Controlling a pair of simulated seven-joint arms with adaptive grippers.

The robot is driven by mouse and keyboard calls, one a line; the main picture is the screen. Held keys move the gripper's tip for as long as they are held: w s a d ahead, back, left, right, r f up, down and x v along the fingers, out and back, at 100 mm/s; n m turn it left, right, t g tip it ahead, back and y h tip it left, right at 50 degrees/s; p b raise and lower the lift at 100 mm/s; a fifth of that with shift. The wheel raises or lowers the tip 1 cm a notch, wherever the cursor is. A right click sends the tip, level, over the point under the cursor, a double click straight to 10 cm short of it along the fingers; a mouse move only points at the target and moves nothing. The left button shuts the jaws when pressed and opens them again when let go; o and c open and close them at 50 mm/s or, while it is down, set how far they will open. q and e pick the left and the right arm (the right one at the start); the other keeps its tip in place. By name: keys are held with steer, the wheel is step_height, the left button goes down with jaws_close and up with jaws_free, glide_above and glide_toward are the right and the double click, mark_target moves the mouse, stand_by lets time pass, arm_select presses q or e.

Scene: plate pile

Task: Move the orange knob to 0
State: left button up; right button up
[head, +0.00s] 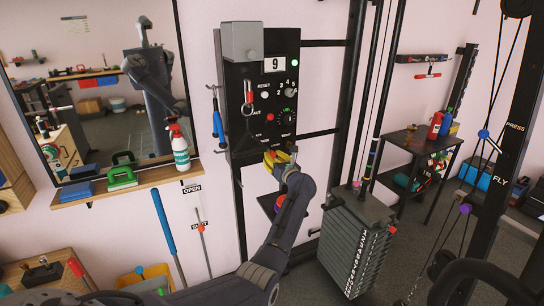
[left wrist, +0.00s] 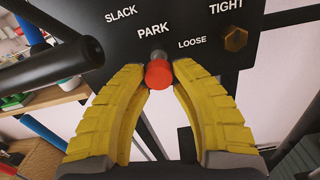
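A red-orange knob (left wrist: 158,75) on a short grey stem sticks out of the black panel (head: 238,140), below the word PARK in the left wrist view. My left gripper (head: 282,157) is at the panel's lower edge, its yellow fingertips (left wrist: 159,66) on either side of this knob. The knob fills the gap between them, and contact looks likely. Lettering near it reads SLACK, PARK, LOOSE and TIGHT; I see no 0 there. Another orange knob (head: 201,228) sits on a slider rod between OPEN and SHUT. My right gripper is not in view.
A brass hexagonal knob (left wrist: 235,38) is close right of the fingers. A weight stack (head: 355,245) stands to the right, a shelf (head: 130,187) to the left.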

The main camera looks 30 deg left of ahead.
arm_select(q)
steer(key=o, duration=0.5)
steer(key=shift+r, duration=0.2)
steer(key=v, duration=1.2)
steer(key=shift+w, duration=0.1)
